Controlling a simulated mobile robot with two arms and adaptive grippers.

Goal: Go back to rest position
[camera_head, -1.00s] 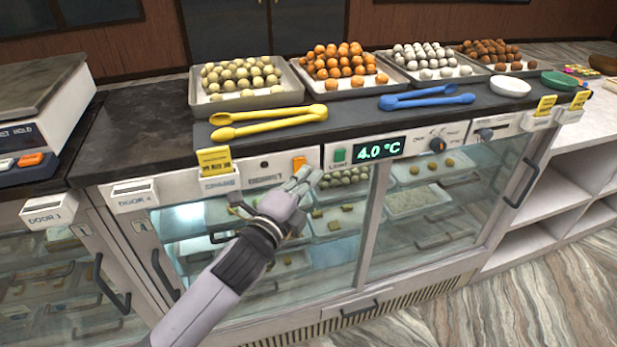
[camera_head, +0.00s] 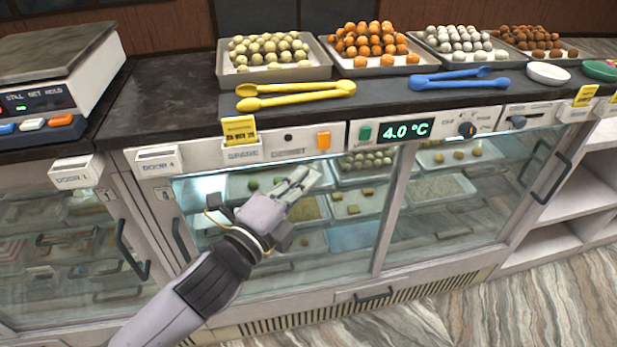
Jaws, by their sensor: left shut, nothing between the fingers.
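My left gripper (camera_head: 299,179) is shut and empty. It is in front of the glass of the display counter (camera_head: 240,340), below the control strip with the orange switch (camera_head: 323,140) and green switch (camera_head: 365,133). Its fingers point up and to the right, apart from the switches. My left arm (camera_head: 185,305) comes in from the lower left. My right gripper is out of view.
On the dark top lie yellow tongs (camera_head: 295,95) and blue tongs (camera_head: 460,80), with trays of sweets (camera_head: 275,75) behind. A scale (camera_head: 55,75) stands at the left. Door handles (camera_head: 132,250) stick out in front. The floor (camera_head: 540,290) at lower right is clear.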

